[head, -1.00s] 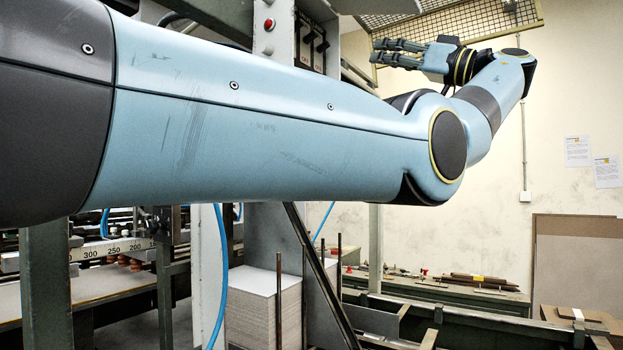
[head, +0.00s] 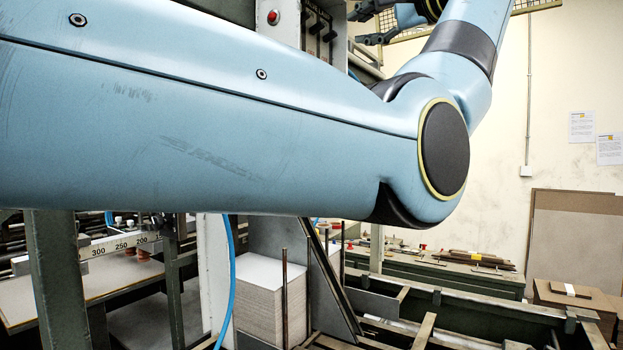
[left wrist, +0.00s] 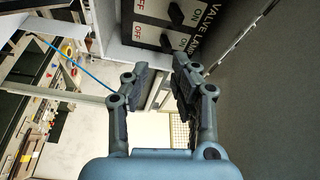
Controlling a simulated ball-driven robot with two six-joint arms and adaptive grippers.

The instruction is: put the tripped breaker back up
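A dark panel of breakers (head: 318,32) shows at the top middle of the head view, partly cut by the top edge and by my arm. In the left wrist view the panel has black toggles, one near the top (left wrist: 175,13) and one lower (left wrist: 168,43), with ON and OFF marks and the words VALVE and LAMP. Which breaker is tripped I cannot tell. My left gripper (head: 354,27) is right of the panel, its fingers pointing left. In the left wrist view its fingers (left wrist: 161,72) are apart and empty, short of the toggles. My right gripper is not in view.
A red button (head: 273,17) sits on the post left of the panel. A wire mesh guard (head: 480,18) is behind my arm. A board stack (head: 270,305) and a blue hose (head: 232,270) stand below. My left arm hides much of the middle.

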